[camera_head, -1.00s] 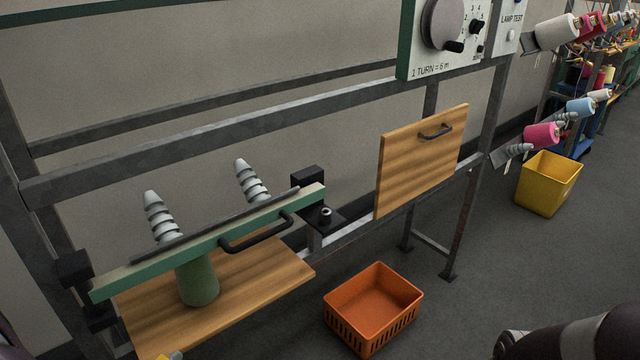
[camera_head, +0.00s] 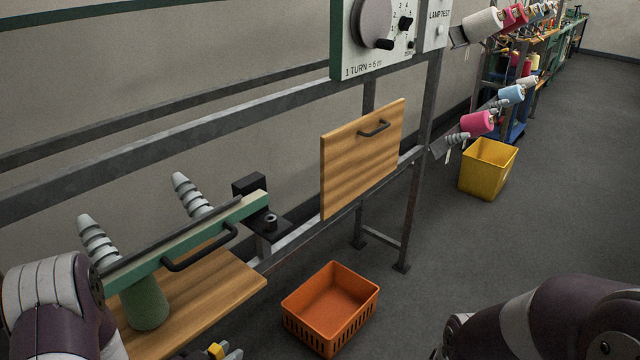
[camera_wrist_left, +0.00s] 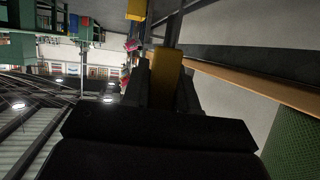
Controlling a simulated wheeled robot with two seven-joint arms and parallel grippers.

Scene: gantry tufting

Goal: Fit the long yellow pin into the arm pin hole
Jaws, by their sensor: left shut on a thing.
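The yellow pin (camera_head: 215,350) shows only as a small piece at the bottom edge of the head view. My left gripper (camera_head: 226,354) is there too, mostly cut off. In the left wrist view the gripper (camera_wrist_left: 163,88) is shut on the yellow pin (camera_wrist_left: 165,72), which stands out between the dark fingers. The green arm (camera_head: 190,240) with a black handle lies across the frame. Its right end meets a black bracket (camera_head: 272,220) with a round metal socket on top. I cannot tell for certain which opening is the arm pin hole. The pin is apart from the bracket, in front and below. My right gripper is out of view.
Two ribbed white cone holders (camera_head: 192,196) rise behind the green arm. A wooden shelf (camera_head: 225,290) lies below it, with a green post (camera_head: 145,305). An orange crate (camera_head: 330,300) and a yellow bin (camera_head: 488,168) stand on the floor. A wooden panel (camera_head: 362,158) hangs right of the bracket.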

